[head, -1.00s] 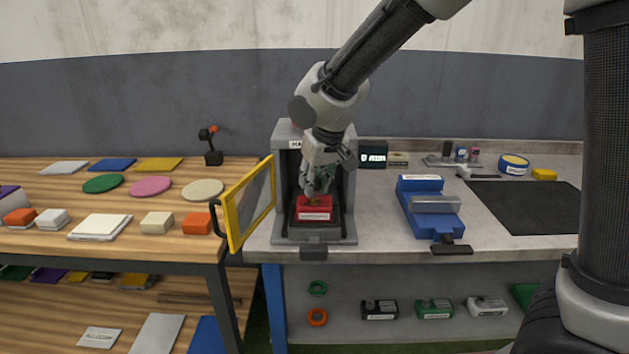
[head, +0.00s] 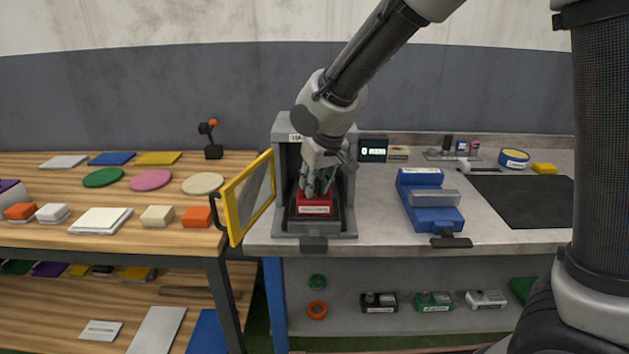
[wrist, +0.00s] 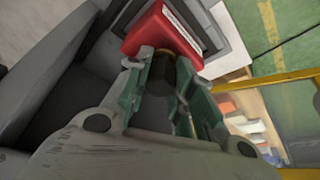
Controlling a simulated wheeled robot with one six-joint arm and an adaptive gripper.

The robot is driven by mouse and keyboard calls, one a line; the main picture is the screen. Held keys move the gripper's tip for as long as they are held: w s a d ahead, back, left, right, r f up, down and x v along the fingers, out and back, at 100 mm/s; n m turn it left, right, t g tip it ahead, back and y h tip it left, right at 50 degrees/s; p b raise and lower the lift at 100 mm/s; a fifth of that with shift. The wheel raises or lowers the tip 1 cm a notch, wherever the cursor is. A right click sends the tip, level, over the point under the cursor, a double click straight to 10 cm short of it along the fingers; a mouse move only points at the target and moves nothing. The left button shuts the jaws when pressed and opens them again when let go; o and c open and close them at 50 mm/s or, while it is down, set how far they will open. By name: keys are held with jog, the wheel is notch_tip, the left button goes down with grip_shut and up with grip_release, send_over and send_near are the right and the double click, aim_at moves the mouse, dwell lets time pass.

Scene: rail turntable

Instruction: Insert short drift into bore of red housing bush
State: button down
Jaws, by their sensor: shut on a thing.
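The red housing (head: 314,207) sits on a dark base inside the open-fronted grey enclosure (head: 348,215). My gripper (head: 320,187) reaches in from above, with its fingers just over the housing. In the wrist view, the green fingers of my gripper (wrist: 168,64) are shut on a short dark cylinder, the short drift (wrist: 161,73). The drift's far end meets the top of the red housing (wrist: 152,28) in that view. The fingers and drift hide the bore, so I cannot tell how far in the drift is.
The yellow-framed door (head: 247,200) stands open at the enclosure's left. A blue fixture (head: 430,208) is on the grey bench to the right, beside a dark mat (head: 525,205). A small display (head: 373,150) stands behind. The wooden table (head: 130,232) at left holds several coloured pieces.

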jog(key=shift+r, duration=0.1)
jog(key=shift+r, duration=0.75)
jog(key=shift+f, duration=0.9)
dwell(0.8)
jog(key=c, duration=1.1)
grip_release()
jog(key=shift+c, duration=0.2)
jog(key=v, duration=1.2)
